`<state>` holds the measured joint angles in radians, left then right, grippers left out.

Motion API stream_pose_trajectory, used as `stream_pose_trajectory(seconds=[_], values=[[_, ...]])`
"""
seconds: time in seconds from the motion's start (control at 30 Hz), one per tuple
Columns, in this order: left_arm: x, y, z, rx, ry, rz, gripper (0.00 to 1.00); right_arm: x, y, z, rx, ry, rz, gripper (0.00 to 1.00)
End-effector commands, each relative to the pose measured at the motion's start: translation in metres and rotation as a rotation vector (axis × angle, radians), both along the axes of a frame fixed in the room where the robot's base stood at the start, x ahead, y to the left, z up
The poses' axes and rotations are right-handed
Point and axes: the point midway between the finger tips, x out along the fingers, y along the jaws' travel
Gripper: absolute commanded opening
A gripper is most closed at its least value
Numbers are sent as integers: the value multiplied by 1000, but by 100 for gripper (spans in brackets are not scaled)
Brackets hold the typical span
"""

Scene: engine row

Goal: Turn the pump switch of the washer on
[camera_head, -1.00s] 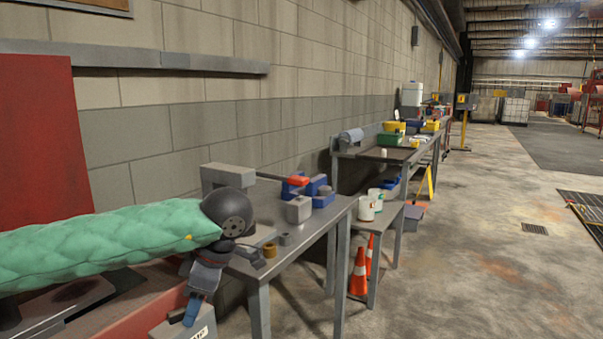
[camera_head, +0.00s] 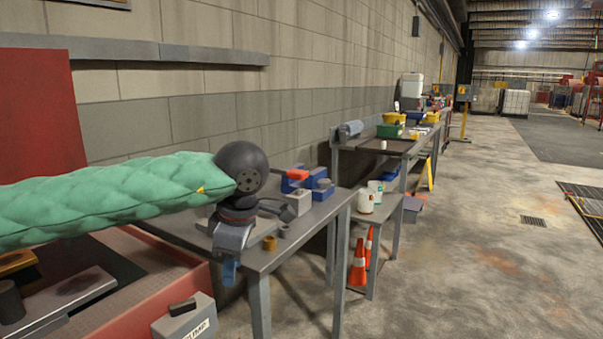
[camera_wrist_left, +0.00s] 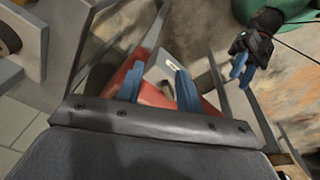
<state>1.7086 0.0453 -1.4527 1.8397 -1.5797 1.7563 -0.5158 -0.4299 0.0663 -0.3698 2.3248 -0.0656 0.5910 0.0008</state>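The washer is a red basin (camera_head: 172,283) with an upright red panel (camera_head: 36,125) at the left. A grey box (camera_head: 203,317), its label partly readable as "PUMP", sits at its front. A dark switch handle (camera_head: 183,306) lies on the box; its setting cannot be told. My left gripper (camera_head: 229,272) is above and right of the box, apart from the handle. In the left wrist view its blue fingers (camera_wrist_left: 160,88) are spread and empty, with the box (camera_wrist_left: 162,66) beyond them. My right gripper (camera_wrist_left: 242,70) shows in that view; its opening is unclear.
A grey metal bench (camera_head: 300,228) stands right behind my left gripper, with a blue vise (camera_head: 318,182) and a brass ring (camera_head: 269,243) on it. Orange cones (camera_head: 358,262) stand beneath a side shelf. The concrete floor (camera_head: 470,250) at the right is open.

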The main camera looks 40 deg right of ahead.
Motion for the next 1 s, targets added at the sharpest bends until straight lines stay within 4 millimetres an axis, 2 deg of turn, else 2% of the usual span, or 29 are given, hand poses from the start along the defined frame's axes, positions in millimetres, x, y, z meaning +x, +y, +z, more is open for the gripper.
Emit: stream_pose_trajectory(seconds=[0.27, 0.57, 0.87, 1.0], values=[[-10, -38, 0, -194, 45, -59, 36, 0, 0, 0, 0, 0, 0, 36], [-22, -76, 10, -405, 91, -119, 36, 0, 0, 0, 0, 0, 0, 36], [-31, -108, 30, -621, 135, -170, 36, 0, 0, 4, 0, 0, 0, 36], [-34, -120, 47, -724, 164, -185, 36, 0, 0, 14, 0, 0, 0, 36]])
